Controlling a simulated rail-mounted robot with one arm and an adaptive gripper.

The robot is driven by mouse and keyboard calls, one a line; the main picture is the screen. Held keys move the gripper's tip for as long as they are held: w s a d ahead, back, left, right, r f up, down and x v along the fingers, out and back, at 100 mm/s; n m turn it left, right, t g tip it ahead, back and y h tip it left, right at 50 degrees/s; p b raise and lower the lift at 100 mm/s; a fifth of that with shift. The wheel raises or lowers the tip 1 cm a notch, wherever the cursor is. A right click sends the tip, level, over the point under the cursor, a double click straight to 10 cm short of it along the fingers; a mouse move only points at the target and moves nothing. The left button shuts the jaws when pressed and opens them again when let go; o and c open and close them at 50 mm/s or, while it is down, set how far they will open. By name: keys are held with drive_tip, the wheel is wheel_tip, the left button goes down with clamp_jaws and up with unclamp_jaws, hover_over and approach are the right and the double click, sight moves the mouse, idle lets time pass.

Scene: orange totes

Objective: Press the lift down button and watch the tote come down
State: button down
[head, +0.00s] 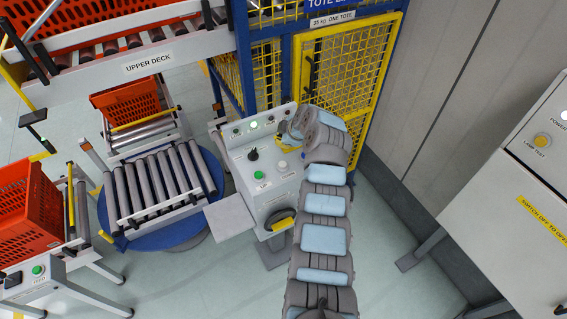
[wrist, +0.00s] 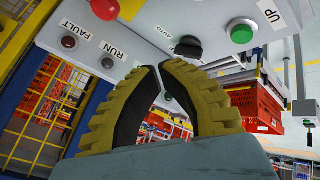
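The grey control console (head: 240,150) stands in the middle of the head view. On its face are a black selector knob (head: 252,155) and a green button (head: 259,174). A second, paler button (head: 283,165) sits to their right; its label is too small to read. My gripper (head: 284,146) is over the console's upper right part. In the wrist view my gripper (wrist: 160,67) has its yellow-black fingertips together, with nothing between them. That view shows the green UP button (wrist: 242,34) and a red button (wrist: 104,8). No button marked down is readable. I cannot tell which tote is on the lift.
Orange totes stand on the upper deck (head: 150,62), on rollers behind the turntable (head: 125,103) and at the left feed conveyor (head: 28,215). A yellow mesh cage (head: 345,75) is behind the console. A grey cabinet (head: 500,190) is at right. Floor between is clear.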

sight(282, 161)
drive_tip(key=shift+f, duration=0.2)
wheel_tip(282, 161, down, 2)
drive_tip(key=shift+p, duration=0.3)
drive_tip(key=shift+f, duration=1.75)
wheel_tip(282, 161, down, 3)
drive_tip(key=b, duration=0.4)
